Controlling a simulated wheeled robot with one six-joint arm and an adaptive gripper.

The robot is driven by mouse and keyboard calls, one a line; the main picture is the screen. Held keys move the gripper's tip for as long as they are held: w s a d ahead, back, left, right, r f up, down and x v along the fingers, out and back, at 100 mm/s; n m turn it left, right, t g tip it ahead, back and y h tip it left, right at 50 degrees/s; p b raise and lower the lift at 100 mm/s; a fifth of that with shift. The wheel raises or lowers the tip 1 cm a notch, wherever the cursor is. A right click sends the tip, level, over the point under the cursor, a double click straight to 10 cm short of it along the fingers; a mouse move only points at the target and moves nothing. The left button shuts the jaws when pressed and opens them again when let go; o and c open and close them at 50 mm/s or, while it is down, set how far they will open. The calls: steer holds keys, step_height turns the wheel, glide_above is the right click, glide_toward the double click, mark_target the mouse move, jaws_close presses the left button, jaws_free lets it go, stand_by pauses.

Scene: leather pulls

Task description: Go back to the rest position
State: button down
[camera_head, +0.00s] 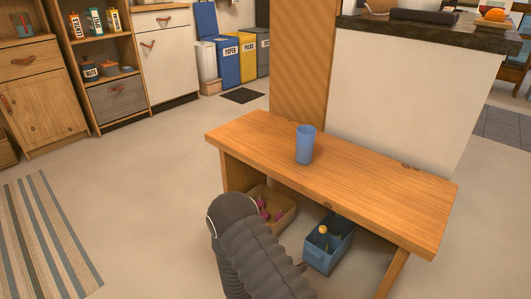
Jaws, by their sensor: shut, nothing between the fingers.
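My arm, dark grey and ribbed, rises from the bottom edge in front of the bench. My gripper itself does not show; the arm or the picture's edge hides it. A low wooden bench (365,190) stands ahead, with a blue cup (305,146) upright on its top. The arm is on the near side of the bench and covers part of the space below it.
Under the bench are a tan bin (284,222) with pink-purple items and a blue bin (320,262) with a yellow-topped item. A striped rug (45,235) lies at left. Wooden cabinets (45,90) and recycling bins (228,62) stand behind. Open floor lies left of the bench.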

steer(key=s+d+r+m+g+y+p, duration=0.1)
steer(key=s+d+r+m+g, duration=0.25)
steer(key=r, duration=0.55)
steer(key=s+d+r+m+g+y+p, duration=0.1)
steer(key=s+d+r+m+g+y, duration=0.15)
steer(key=r+m, duration=0.45)
steer(key=s+d+r+m+g+p, duration=0.2)
steer(key=r+g, duration=0.2)
steer(key=r, duration=0.7)
steer(key=s+a+r+m+t+y+p, duration=0.2)
steer(key=s+r, duration=0.5)
steer(key=r, duration=0.4)
steer(key=s+a+r+m+t+y+p, duration=0.1)
steer(key=s+r+m+t+y+p, duration=0.2)
steer(key=s+r+m+y, duration=0.4)
step_height(320, 180, up, 4)
steer(key=shift+s+a+r+t+y, duration=0.1)
steer(key=shift+s+a+t+y, duration=0.4)
steer(key=shift+t+y, duration=0.6)
steer(key=shift+s+d+m, duration=0.1)
steer(key=shift+d+m, duration=0.05)
steer(key=shift+m, duration=0.1)
